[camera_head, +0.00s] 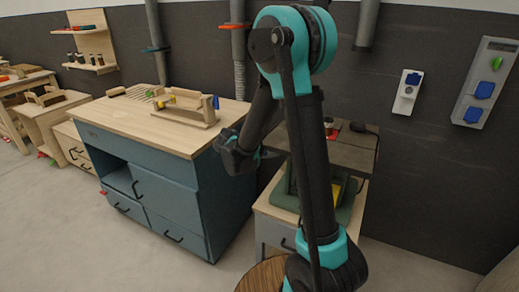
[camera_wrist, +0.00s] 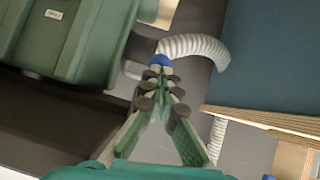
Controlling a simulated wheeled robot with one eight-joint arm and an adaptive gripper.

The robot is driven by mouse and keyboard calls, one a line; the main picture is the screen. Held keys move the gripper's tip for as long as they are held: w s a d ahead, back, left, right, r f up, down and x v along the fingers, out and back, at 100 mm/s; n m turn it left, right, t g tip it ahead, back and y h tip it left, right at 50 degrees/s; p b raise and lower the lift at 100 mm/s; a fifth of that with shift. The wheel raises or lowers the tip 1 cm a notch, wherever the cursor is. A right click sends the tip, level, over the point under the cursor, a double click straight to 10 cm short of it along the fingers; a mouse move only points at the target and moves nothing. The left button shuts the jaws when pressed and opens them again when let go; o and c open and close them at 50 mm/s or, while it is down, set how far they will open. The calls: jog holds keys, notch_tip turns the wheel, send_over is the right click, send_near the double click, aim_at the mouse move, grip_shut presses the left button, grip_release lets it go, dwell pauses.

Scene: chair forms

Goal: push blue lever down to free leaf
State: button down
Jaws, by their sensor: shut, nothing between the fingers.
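A blue knob-like end (camera_wrist: 159,60), which looks like the lever, shows in the wrist view just beyond my fingertips, beside a white ribbed hose. My gripper (camera_wrist: 158,84) is shut and empty, its tips at or very near the blue end; I cannot tell whether they touch. In the head view, my gripper (camera_head: 240,160) is between the blue workbench and the green machine, and the blue end is not visible there. The machine's dark flat top (camera_head: 352,148), possibly the leaf, is partly hidden by my arm. The lever's shaft is not clear.
The green machine body (camera_wrist: 85,40) fills the wrist view's upper left. The ribbed hose (camera_wrist: 196,46) curves close right of my fingertips. The blue workbench (camera_head: 165,185) stands left of my gripper, with a wooden jig (camera_head: 185,110) on top. Floor is clear at front left.

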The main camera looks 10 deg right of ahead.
jog(key=shift+w+f, duration=0.1)
jog(key=shift+f, duration=0.15)
jog(key=shift+t+h, duration=0.3)
jog(key=shift+d, duration=0.1)
